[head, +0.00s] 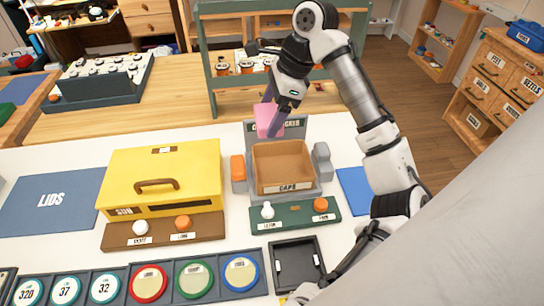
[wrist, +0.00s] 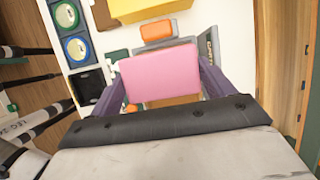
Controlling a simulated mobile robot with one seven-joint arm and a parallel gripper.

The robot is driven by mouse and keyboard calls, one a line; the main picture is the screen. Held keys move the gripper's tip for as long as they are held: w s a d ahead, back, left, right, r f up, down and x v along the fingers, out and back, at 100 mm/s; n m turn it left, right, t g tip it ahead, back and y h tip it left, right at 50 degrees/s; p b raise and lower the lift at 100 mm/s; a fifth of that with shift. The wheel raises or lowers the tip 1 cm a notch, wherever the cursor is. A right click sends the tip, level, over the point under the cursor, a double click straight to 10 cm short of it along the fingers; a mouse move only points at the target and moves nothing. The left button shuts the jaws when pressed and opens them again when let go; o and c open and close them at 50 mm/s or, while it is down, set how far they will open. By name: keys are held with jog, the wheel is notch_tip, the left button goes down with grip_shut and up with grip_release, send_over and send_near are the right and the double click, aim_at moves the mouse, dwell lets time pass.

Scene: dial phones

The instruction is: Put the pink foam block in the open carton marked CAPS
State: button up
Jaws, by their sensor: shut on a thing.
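The pink foam block (head: 268,119) is held between the fingers of my gripper (head: 278,120), above the back part of the open carton. In the wrist view the pink block (wrist: 160,75) fills the space between the two purple fingers and hides most of what lies below. The brown open carton marked CAPS (head: 285,188) sits in a grey holder on the white table, and its inside looks empty. Only a strip of the carton (wrist: 165,101) shows in the wrist view, below the block.
An orange block (head: 238,168) and a grey block (head: 322,160) flank the carton. A grey upright panel (head: 297,129) stands behind it. A yellow box (head: 163,178) is to the left. A green panel with knobs (head: 295,216) and a black tray (head: 296,264) lie in front.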

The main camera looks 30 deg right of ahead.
notch_tip(320, 180, down, 14)
jog(key=shift+f, duration=0.25)
dwell(0.3)
jog(key=shift+f+p, duration=0.35)
jog(key=shift+f, duration=0.15)
jog(key=shift+f, duration=0.1)
jog(key=o, duration=0.7)
jog(key=shift+c, duration=0.2)
jog(key=shift+r+b, duration=0.35)
jog(key=shift+r, duration=0.2)
jog(key=v, duration=1.2)
jog(key=shift+b, duration=0.3)
